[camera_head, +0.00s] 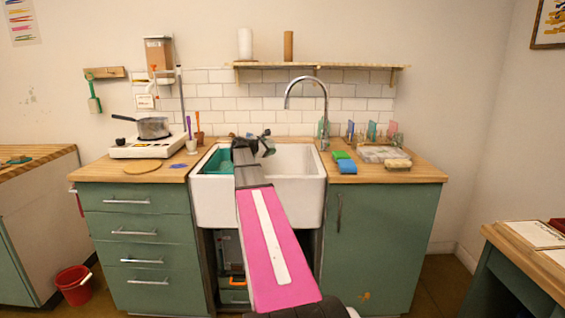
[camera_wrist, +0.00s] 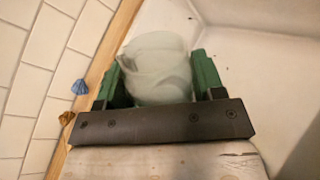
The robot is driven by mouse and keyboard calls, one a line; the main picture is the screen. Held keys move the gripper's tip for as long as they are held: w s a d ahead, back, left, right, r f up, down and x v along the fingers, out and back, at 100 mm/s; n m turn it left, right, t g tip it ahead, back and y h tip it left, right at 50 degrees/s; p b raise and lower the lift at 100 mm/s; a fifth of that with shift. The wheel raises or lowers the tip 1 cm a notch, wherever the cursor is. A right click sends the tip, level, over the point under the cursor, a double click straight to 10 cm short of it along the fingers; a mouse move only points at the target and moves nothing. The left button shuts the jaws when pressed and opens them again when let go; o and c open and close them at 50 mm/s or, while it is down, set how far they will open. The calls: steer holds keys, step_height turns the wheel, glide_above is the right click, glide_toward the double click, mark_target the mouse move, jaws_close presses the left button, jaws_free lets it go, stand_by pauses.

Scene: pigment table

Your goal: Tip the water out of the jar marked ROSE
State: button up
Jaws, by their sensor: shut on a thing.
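My arm reaches out over the white sink (camera_head: 312,205), and my gripper (camera_head: 258,143) is above its back part. In the wrist view, my gripper's green fingers (camera_wrist: 158,88) are shut on a pale, cloudy greenish-white jar (camera_wrist: 155,62), one finger on each side. I cannot read any mark on the jar, so ROSE is not visible. The jar's contents and exact tilt cannot be told. In the head view the held jar is too small and hidden to make out.
A tap (camera_head: 326,105) arches behind the sink, to the right of my gripper. A teal tub (camera_head: 217,163) is in the sink's left part. Several coloured upright things, sponges (camera_head: 345,165) and a tray (camera_head: 383,154) crowd the right counter. A hotplate (camera_head: 148,148) with a pot stands left.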

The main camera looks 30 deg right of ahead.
steer(key=shift+s+d+f+y, duration=0.15)
steer(key=shift+s+f+y, duration=0.05)
steer(key=shift+s+y, duration=0.1)
steer(key=shift+s+d+f+m+y, duration=0.15)
steer(key=shift+f+m+y, duration=0.25)
steer(key=shift+m, duration=0.5)
steer(key=f+m+t+y, duration=0.1)
steer(key=m, duration=0.1)
steer(key=shift+f+m+t, duration=0.3)
steer(key=shift+f, duration=0.1)
steer(key=shift+s+d+r+m+y, duration=0.1)
steer(key=shift+r+m+y, duration=0.1)
steer(key=shift+m+y, duration=0.2)
steer(key=shift+s+d+r+m+t+y, duration=0.3)
steer(key=shift+s+d+r+m+t, duration=0.1)
steer(key=shift+s+m+t, duration=0.15)
steer(key=shift+s+d+r+m+t+y, duration=0.15)
steer(key=shift+m+t, duration=0.1)
steer(key=shift+m, duration=0.2)
steer(key=shift+a+r+m+t+y, duration=0.1)
steer(key=shift+m+t+y, duration=0.1)
steer(key=shift+m, duration=0.2)
steer(key=shift+s+d+r+m, duration=0.1)
steer(key=shift+d+r+m, duration=0.05)
steer(key=shift+m, duration=0.25)
steer(key=shift+s+d+r+m+t+y, duration=0.1)
steer(key=shift+s+r+m+t+y, duration=0.05)
steer(key=shift+m+t+y, duration=0.3)
